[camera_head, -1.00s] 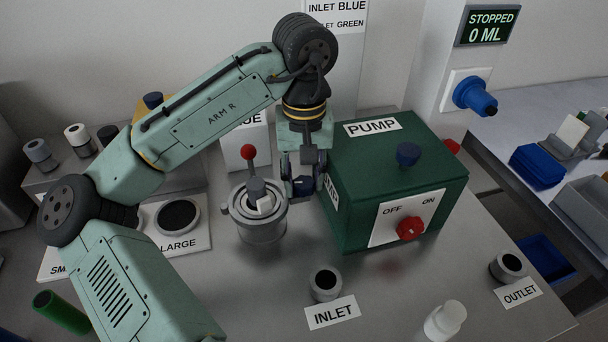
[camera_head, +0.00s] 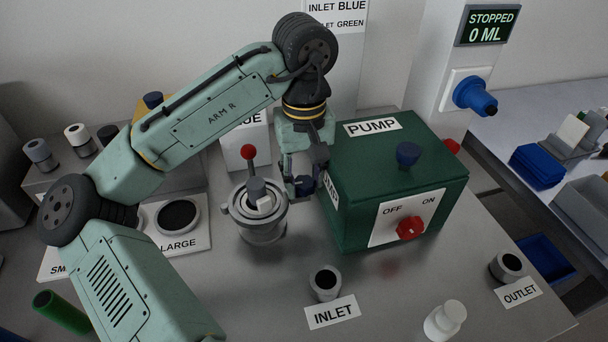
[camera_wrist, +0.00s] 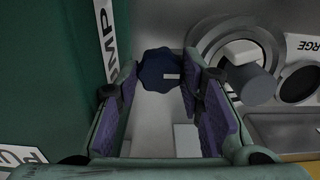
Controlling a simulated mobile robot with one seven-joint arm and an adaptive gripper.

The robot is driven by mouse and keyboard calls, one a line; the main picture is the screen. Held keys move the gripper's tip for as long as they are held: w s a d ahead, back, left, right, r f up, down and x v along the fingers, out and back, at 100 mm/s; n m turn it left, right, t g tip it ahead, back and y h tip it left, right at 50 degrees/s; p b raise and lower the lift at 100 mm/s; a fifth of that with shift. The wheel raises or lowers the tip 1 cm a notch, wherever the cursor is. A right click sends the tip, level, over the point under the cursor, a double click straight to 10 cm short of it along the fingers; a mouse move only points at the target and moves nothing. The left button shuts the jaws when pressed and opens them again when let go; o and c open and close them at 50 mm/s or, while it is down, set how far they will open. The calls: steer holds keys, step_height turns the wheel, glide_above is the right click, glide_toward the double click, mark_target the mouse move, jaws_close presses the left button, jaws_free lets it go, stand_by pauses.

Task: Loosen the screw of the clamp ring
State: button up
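The clamp ring (camera_head: 237,212) sits around the top of a grey metal cylinder, left of the green pump box. Its screw appears to be the dark blue lobed knob (camera_wrist: 160,72) with a small white mark, on the side towards the pump; it also shows in the head view (camera_head: 303,186), partly hidden by my fingers. My gripper (camera_wrist: 160,62) is open and points down at the knob. The knob lies between or just beyond the fingertips, nearer the right finger in the wrist view. I cannot tell whether either finger touches it.
The green pump box (camera_head: 350,210), with a red OFF/ON knob (camera_head: 410,228), stands close beside my gripper. A red-tipped lever (camera_head: 249,153) rises above the cylinder. The display reads STOPPED, 0 ML.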

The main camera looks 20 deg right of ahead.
steer(key=o, duration=0.4)
stand_by(0.5)
